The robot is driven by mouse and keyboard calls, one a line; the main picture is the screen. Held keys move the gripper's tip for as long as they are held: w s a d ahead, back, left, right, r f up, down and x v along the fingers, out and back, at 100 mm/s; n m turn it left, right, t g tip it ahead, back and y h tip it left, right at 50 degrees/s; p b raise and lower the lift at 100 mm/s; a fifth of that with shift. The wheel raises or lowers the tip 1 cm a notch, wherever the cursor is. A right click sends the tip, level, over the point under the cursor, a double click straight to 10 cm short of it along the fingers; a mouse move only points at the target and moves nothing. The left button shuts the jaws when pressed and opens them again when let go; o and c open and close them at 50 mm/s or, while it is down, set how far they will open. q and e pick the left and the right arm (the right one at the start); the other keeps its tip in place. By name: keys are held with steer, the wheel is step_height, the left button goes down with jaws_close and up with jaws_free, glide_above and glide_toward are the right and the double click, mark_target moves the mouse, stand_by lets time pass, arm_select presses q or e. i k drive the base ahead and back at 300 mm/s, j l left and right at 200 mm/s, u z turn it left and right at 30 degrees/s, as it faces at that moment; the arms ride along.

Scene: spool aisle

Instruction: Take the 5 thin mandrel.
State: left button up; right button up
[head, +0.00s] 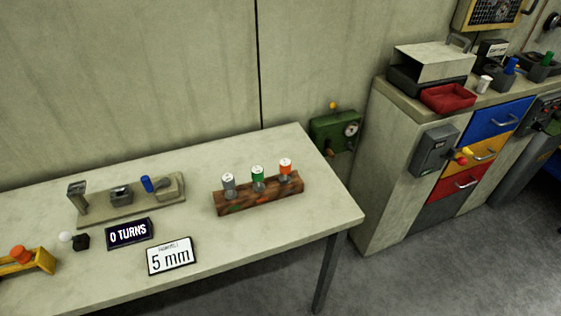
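Three upright mandrels stand in a row in a brown wooden block (262,198) on the pale table. The left one is grey (228,184), the middle one green (258,176) and the right one orange (286,169). Neither of my grippers is in view.
A winding fixture (120,200) with a blue handle stands left of the block. A dark "0 TURNS" display (129,233) and a yellow holder (28,262) sit nearer. The table's right end is clear. A cabinet (385,170) stands beyond a gap.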

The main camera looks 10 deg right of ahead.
mark_target(257, 171)
steer(key=j+z, duration=0.4)
steer(key=k+j+z, duration=0.15)
steer(key=j+z, duration=0.3)
steer(key=k+j+z, duration=0.15)
steer(key=z, duration=0.25)
steer(key=k+j, duration=0.05)
steer(key=j, duration=0.1)
